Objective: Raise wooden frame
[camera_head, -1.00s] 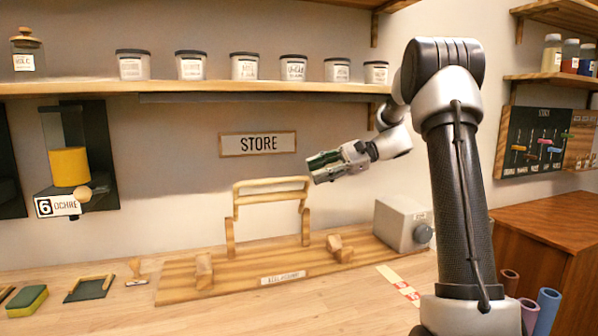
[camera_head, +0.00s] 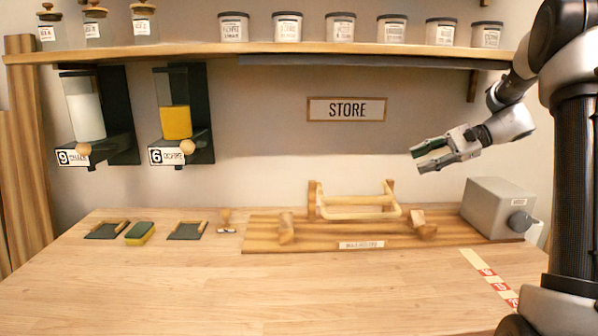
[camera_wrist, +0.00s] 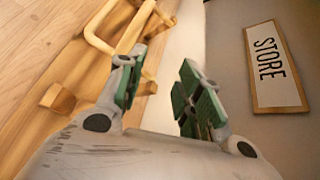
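The wooden frame (camera_head: 360,214) is a light U-shaped bar hinged between two short wooden posts on a wooden base board (camera_head: 262,240). It now lies low, tilted forward from the posts, with its front bar just above the board. In the wrist view, part of the frame (camera_wrist: 93,38) shows at the upper left, beyond the left finger. My gripper (camera_head: 432,156) is in the air to the upper right of the frame, clear of it. In the wrist view my gripper's (camera_wrist: 160,98) green-padded fingers stand apart with nothing between them.
A grey box with a knob (camera_head: 490,208) stands at the board's right end. A STORE sign (camera_head: 346,109) hangs on the wall under a shelf of jars (camera_head: 250,60). Dark pads and a sponge (camera_head: 140,232) lie left.

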